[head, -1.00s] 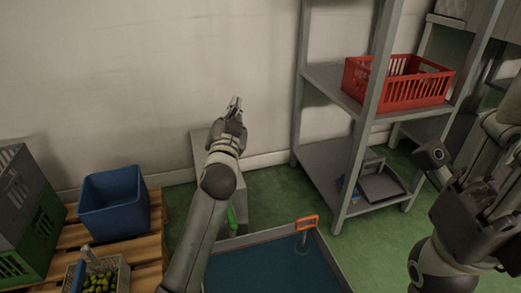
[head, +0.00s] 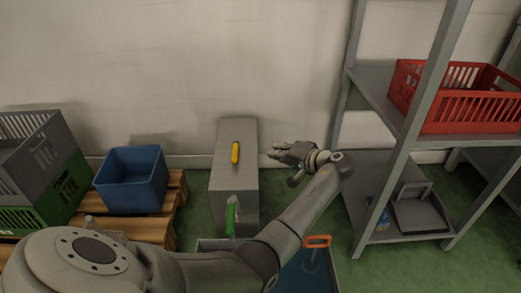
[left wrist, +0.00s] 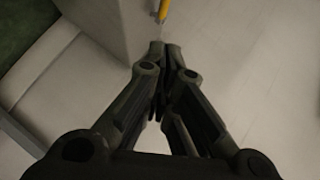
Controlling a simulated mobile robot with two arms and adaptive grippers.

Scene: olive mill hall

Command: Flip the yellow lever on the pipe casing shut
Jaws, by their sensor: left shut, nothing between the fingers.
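The yellow lever (head: 235,153) is on the grey pipe casing (head: 221,182), which stands against the wall. It points roughly along the casing's length in the head view. My left gripper (head: 273,153) is to the right of the casing, with its fingers pointing left toward the lever and a small gap between. In the left wrist view the fingers (left wrist: 161,46) are together and empty. The end of the lever (left wrist: 163,11) shows just beyond the fingertips, beside the casing (left wrist: 108,25). My right gripper is out of view.
A green handle (head: 231,214) is at the casing's near end. An orange handle (head: 318,241) rises from a blue-floored tank in front. A blue crate (head: 132,182) stands left on a pallet. A shelf with a red crate (head: 458,108) stands to the right.

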